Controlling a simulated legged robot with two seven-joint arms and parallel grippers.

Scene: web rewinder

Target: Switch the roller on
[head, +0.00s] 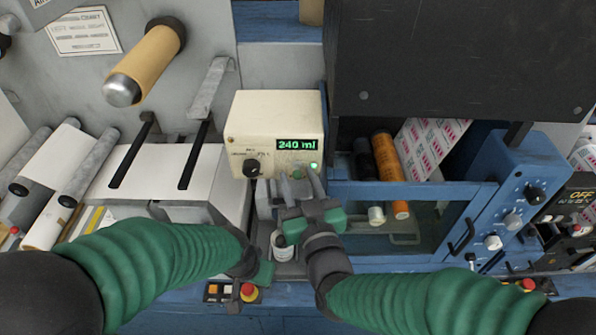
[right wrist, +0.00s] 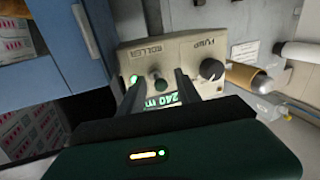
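In the right wrist view the box (right wrist: 185,50) appears turned over, with ROLLER and PUMP lettering. A small toggle switch (right wrist: 160,84) is beside the lamp (right wrist: 133,79) under ROLLER. My right gripper (head: 299,182) is open at the box front; its fingers (right wrist: 159,80) lie on either side of the switch. Contact cannot be told. My left gripper (head: 262,268) is low; its fingers are unclear.
A blue machine frame (head: 430,190) with an orange roller (head: 390,170) is at the right. A red emergency button (head: 249,291) is at the front edge. A brown roll (head: 147,62) juts out at upper left.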

